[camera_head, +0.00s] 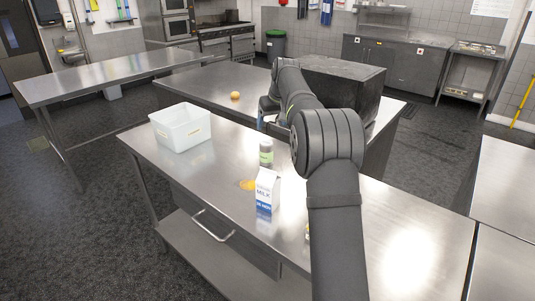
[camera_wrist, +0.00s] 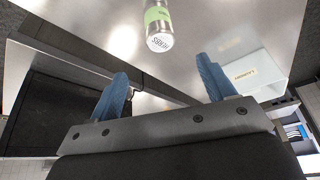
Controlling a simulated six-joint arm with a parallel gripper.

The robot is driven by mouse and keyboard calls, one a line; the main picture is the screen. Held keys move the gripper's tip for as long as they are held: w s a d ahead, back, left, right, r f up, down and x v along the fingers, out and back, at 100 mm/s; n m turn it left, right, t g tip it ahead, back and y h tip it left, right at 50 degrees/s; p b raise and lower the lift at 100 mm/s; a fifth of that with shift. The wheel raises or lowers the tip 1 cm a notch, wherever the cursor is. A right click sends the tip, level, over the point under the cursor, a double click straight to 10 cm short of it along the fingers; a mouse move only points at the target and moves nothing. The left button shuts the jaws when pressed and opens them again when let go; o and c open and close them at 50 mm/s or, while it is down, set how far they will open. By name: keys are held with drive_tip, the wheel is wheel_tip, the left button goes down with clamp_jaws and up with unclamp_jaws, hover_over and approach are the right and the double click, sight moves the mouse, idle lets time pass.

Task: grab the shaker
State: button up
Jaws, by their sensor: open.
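The shaker (camera_head: 266,153), a small cylinder with a green label, stands upright on the steel table behind the milk carton. In the wrist view the shaker (camera_wrist: 158,22) is at the top middle, beyond my fingertips, with its lettered lid end facing the camera. My gripper (camera_wrist: 162,82) is open, with two blue fingers spread apart and nothing between them. The shaker is apart from the fingers, roughly in line with the gap. In the head view my arm hides most of the gripper.
A milk carton (camera_head: 267,190) stands just in front of the shaker, with a flat yellow item (camera_head: 247,185) beside it. A white bin (camera_head: 181,128) sits at the table's left end. A round orange item (camera_head: 235,96) and a dark box (camera_head: 342,85) are on the table behind.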

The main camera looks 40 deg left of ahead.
sight(266, 149)
drive_tip(key=x, duration=1.6)
drive_tip(key=shift+d+f, duration=0.1)
drive_tip(key=shift+d, duration=0.1)
drive_tip(key=shift+c, duration=0.3)
drive_tip(key=c, duration=1.1)
